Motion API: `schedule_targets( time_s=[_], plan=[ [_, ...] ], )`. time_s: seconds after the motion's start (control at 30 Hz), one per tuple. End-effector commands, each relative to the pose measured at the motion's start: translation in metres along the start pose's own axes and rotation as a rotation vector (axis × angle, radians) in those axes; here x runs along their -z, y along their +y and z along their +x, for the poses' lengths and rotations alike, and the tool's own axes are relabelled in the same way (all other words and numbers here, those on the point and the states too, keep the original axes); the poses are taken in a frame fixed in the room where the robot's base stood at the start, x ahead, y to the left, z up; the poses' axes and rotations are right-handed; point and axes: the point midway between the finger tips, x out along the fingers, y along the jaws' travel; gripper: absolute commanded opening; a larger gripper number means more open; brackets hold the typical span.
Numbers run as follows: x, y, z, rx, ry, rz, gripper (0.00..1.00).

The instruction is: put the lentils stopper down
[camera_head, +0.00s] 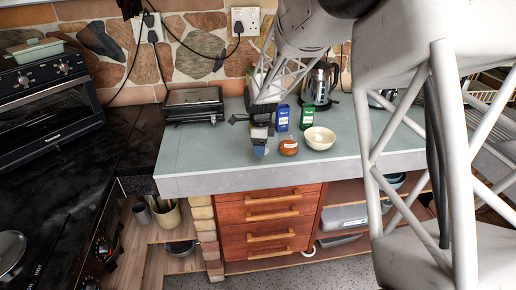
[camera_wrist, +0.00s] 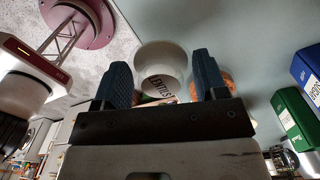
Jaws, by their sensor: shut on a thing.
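My gripper (camera_head: 261,148) is low over the front part of the grey-green counter (camera_head: 210,160). In the wrist view its two dark blue fingers (camera_wrist: 165,80) are closed on the lentils stopper (camera_wrist: 160,58), a pale round piece with LENTILS lettering on its near side. In the head view the stopper is mostly hidden by the fingers, and I cannot tell whether it touches the counter. A small orange-brown jar (camera_head: 288,148) stands just right of my gripper. It also shows partly behind the right finger in the wrist view (camera_wrist: 226,83).
A white bowl (camera_head: 320,138) stands right of the jar. A blue box (camera_head: 282,118) and a green box (camera_head: 307,117) stand behind, with a kettle (camera_head: 319,85) further back. A black grill (camera_head: 193,105) is at back left. The counter left of my gripper is clear.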

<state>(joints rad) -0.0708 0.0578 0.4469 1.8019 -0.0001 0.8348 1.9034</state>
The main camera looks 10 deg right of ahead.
Motion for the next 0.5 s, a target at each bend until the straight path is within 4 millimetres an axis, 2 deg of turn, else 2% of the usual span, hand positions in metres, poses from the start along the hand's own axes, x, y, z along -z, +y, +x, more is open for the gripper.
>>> schedule_targets(
  time_s=[0.2,0.5],
  plan=[
    [-0.009,-0.025,0.003,0.0,0.0,0.0,0.42],
    [-0.012,-0.035,0.004,0.0,0.0,0.0,0.42]
  ],
)
